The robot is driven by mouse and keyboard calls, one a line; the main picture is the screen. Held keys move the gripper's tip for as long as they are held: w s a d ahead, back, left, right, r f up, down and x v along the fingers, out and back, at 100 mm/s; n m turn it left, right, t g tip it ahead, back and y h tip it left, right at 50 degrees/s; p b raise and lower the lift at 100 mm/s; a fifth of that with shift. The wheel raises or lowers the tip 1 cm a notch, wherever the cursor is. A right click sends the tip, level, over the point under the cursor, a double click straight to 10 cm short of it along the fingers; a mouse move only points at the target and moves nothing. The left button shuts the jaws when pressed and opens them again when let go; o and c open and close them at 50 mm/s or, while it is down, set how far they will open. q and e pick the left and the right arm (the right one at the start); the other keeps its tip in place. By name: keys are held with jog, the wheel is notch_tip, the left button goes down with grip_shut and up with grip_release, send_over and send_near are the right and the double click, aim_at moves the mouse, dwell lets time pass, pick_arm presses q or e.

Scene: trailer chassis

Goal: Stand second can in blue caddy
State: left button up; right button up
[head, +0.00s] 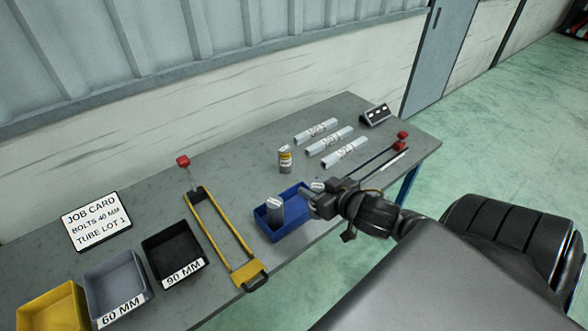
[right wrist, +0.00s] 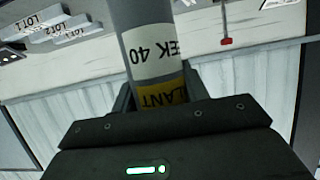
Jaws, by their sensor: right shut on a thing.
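The blue caddy (head: 292,228) sits near the front edge of the grey bench. One grey can (head: 275,210) with a pale top stands in its left part. My right gripper (head: 318,197) is at the caddy's right end, shut on a second can, whose pale top (head: 317,186) shows just above the fingers. In the right wrist view this held can (right wrist: 150,40) is grey with a white band and a yellow band. The gripper hides its lower part, so I cannot tell if it touches the caddy floor. Another can (head: 285,158) with a yellow band stands behind the caddy. My left gripper is out of view.
A yellow-framed tool (head: 222,240) lies left of the caddy. Black (head: 172,252), grey (head: 116,285) and yellow (head: 52,308) bins stand farther left, near a job card (head: 96,220). Several labelled white packs (head: 330,140) lie at the back right. A red-knobbed item (head: 402,138) lies behind my right arm.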

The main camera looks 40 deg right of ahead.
pick_arm(q)
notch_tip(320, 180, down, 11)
jog(key=b, duration=0.9)
pick_arm(e)
jog(key=shift+w+d+f, duration=0.7)
jog(key=shift+w+f, duration=1.2)
jog(key=shift+f, duration=0.15)
jog(key=shift+w+d+f, duration=0.65)
jog(key=shift+w+f, duration=1.25)
jog(key=shift+f, duration=0.1)
jog(key=shift+w+d+f, duration=0.7)
jog(key=shift+w+f, duration=1.2)
jog(key=shift+f, duration=0.15)
pick_arm(q)
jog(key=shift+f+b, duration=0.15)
jog(key=shift+b, duration=0.15)
pick_arm(e)
jog(key=shift+f, duration=0.2)
jog(key=o, duration=1.1)
jog(key=shift+o, duration=0.2)
